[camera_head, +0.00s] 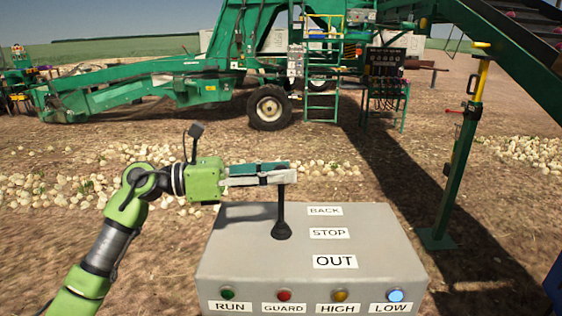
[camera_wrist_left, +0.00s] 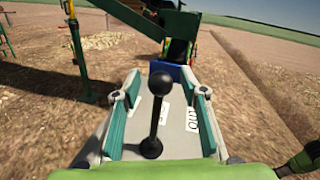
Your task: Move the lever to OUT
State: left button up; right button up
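The black lever (camera_head: 281,212) stands roughly upright on the grey control box (camera_head: 250,255), its base level with the STOP label (camera_head: 329,233). The BACK label (camera_head: 324,211) is on the far side and the OUT label (camera_head: 335,262) on the near side. My left gripper (camera_head: 286,173) is at the lever's top, reaching in from the left. In the left wrist view the lever's round knob (camera_wrist_left: 160,83) lies between the two spread fingers, with gaps on both sides. In the head view the fingers hide the knob. My right gripper is not in view.
Lamps marked RUN, GUARD, HIGH and LOW line the box's front; the LOW lamp (camera_head: 395,295) looks lit blue. A green post (camera_head: 455,170) stands right of the box. A green machine (camera_head: 190,85) and onions (camera_head: 50,190) lie beyond.

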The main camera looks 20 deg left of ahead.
pick_arm(q)
jog(key=shift+w+d, duration=0.2)
jog(key=shift+d, duration=0.2)
grip_shut()
jog(key=s+d+f+m+h+b, duration=0.1)
jog(key=s+m+b, duration=0.4)
jog(key=b, duration=0.8)
jog(key=shift+s+d+f+b, duration=0.3)
jog(key=shift+s+d+b, duration=0.1)
jog(key=shift+s, duration=0.3)
grip_release()
